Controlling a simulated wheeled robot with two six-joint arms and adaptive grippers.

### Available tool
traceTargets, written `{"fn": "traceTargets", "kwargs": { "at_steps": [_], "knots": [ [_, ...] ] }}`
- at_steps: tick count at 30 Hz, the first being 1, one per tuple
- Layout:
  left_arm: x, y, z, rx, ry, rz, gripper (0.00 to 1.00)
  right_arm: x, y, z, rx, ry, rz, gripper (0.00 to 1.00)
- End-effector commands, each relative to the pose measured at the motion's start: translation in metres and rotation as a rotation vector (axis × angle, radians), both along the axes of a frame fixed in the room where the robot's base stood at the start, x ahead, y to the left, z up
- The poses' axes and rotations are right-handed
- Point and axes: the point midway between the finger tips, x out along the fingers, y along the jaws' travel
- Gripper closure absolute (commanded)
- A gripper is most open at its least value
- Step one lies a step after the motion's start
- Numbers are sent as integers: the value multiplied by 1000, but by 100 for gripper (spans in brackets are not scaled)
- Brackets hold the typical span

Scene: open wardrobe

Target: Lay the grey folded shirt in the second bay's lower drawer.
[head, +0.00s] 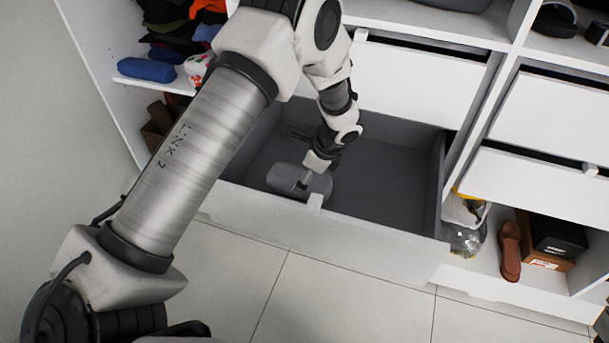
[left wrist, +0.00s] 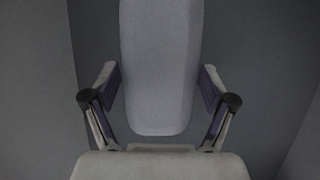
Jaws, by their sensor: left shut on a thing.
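The grey folded shirt (head: 284,179) is inside the open lower drawer (head: 385,246) of the second bay, near the front panel on its left half. My left gripper (head: 304,184) reaches down into the drawer and is shut on the shirt. In the left wrist view the shirt (left wrist: 160,60) lies lengthwise between the two fingers (left wrist: 159,76), with dark grey drawer surfaces around it. I cannot tell whether its underside touches the drawer floor. My right gripper is not in view.
A closed upper drawer (head: 420,82) is above the open one. To the right are more drawers (head: 555,120), a brown shoe (head: 510,250) and shoe boxes (head: 555,238). Folded clothes and a blue roll (head: 146,70) are on the left shelves. The drawer's right half is empty.

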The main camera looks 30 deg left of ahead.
Motion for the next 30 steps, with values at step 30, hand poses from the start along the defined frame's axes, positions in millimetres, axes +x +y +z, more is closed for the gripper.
{"fn": "traceTargets", "kwargs": {
  "at_steps": [30],
  "knots": [
    [0,0,-12,0,0,0,36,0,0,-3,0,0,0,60]
  ]
}}
